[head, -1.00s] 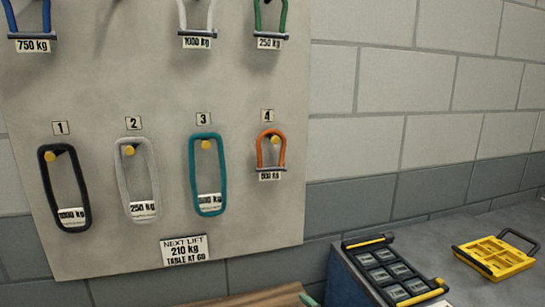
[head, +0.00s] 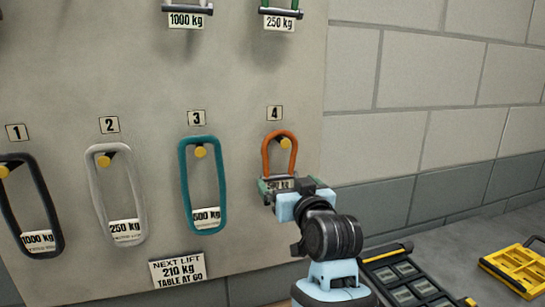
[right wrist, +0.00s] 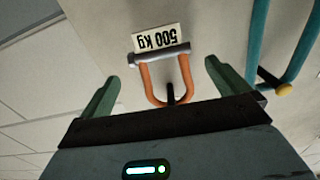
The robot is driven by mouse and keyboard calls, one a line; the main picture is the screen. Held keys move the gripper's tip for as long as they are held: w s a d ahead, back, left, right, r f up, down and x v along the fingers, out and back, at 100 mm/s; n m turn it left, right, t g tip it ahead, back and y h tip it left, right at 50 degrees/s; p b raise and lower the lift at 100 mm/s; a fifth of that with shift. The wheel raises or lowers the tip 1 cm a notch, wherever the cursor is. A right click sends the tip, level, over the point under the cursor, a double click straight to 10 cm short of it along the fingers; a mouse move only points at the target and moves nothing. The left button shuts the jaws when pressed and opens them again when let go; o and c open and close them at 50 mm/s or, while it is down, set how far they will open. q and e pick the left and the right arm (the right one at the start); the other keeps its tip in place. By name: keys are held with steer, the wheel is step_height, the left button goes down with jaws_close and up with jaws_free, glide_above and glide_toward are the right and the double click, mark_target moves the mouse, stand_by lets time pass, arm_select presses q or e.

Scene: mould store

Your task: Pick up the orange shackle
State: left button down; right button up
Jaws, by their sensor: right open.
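The orange shackle (head: 266,154) hangs on the peg under number 4 on the grey panel. Its pin and "500 kg" tag are at its lower end, partly covered by my right gripper in the head view. My right gripper (head: 286,186) is open at the lower part of the shackle. In the right wrist view the shackle (right wrist: 147,82) appears upside down, between the two spread fingers of the gripper (right wrist: 160,75), with a gap on each side. I cannot tell how deep the fingers reach. My left gripper is out of view.
A teal sling (head: 185,185) marked 500 kg hangs just left of the shackle, with a white sling (head: 97,195) and a black sling (head: 40,195) further left. A sign (head: 178,270) reads 210 kg. A yellow tray (head: 517,262) lies on the bench at right.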

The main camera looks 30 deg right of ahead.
mark_target(281, 174)
steer(key=shift+w, duration=0.3)
steer(key=shift+w+d+r, duration=0.1)
steer(key=shift+w+r, duration=0.05)
steer(key=shift+r, duration=0.05)
steer(key=shift+x, duration=3.4)
steer(key=shift+f, duration=0.15)
steer(key=c, duration=1)
